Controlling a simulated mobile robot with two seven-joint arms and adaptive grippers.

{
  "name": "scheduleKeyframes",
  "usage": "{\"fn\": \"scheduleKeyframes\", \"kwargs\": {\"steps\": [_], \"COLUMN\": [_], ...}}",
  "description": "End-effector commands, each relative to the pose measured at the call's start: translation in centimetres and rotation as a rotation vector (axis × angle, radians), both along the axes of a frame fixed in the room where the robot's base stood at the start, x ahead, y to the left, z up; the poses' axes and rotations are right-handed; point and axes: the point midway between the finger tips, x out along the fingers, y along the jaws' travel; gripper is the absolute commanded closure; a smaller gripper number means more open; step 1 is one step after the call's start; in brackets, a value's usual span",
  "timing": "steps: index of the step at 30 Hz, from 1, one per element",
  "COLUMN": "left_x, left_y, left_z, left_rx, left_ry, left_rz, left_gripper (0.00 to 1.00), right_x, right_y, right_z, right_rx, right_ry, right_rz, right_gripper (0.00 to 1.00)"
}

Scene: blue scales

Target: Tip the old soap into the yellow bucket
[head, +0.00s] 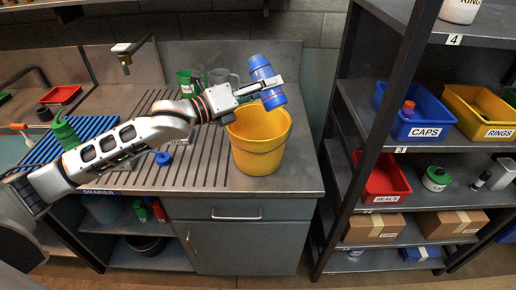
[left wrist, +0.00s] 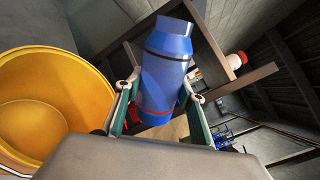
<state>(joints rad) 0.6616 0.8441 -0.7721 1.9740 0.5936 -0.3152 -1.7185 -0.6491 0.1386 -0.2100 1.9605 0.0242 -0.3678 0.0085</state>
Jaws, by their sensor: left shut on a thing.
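The yellow bucket (head: 258,160) stands upright at the right end of the steel drainer counter. It also shows at the left of the left wrist view (left wrist: 95,110), and the part of its inside in view looks empty. My left gripper (head: 264,88) is shut on a blue bottle (head: 262,70), with one finger on each side in the left wrist view (left wrist: 160,108). My right gripper is not in view.
A green-topped bottle (head: 64,131) stands at the left on a blue rack. A dark shelf unit (head: 333,170) with labelled bins, including a blue one (head: 408,125), rises right of the counter.

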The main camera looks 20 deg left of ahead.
Motion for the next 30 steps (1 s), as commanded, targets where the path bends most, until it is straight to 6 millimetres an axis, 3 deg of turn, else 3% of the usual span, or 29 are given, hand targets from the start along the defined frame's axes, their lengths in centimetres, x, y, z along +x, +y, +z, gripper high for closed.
{"fn": "scheduleKeyframes", "kwargs": {"steps": [30], "left_x": [-0.35], "left_y": [-0.43], "left_z": [-0.40], "left_rx": [-0.110], "left_ry": [0.089], "left_rz": [-0.001], "left_gripper": [0.86], "right_x": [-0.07], "right_y": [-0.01], "right_z": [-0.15], "right_rx": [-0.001], "right_ry": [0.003], "right_rz": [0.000], "right_gripper": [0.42]}}
